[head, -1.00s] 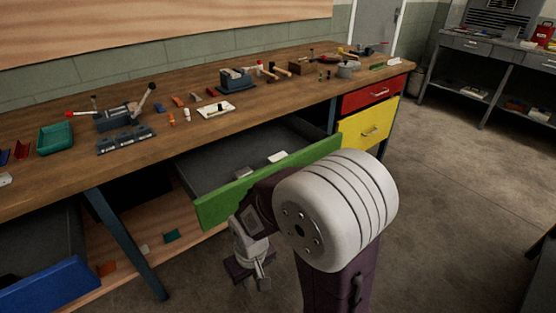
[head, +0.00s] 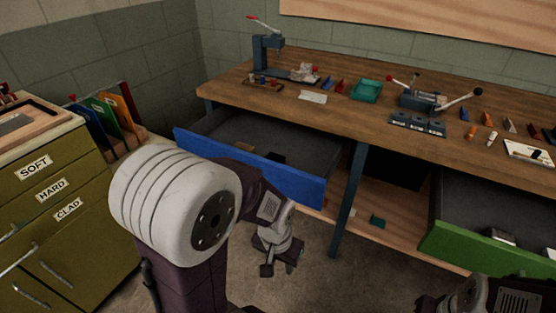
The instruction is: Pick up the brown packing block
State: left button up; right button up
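I cannot make out a brown packing block for certain in the head view.
The workbench (head: 330,112) carries a teal tray (head: 366,91), a press (head: 266,52) and small parts. A green drawer (head: 475,252) stands open at right. A bench leg (head: 348,203) separates the drawers. An olive cabinet (head: 48,200) stands left. The lower shelf holds a green piece (head: 377,221).

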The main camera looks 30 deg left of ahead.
aim_at(241, 145)
jog(key=u, duration=1.35)
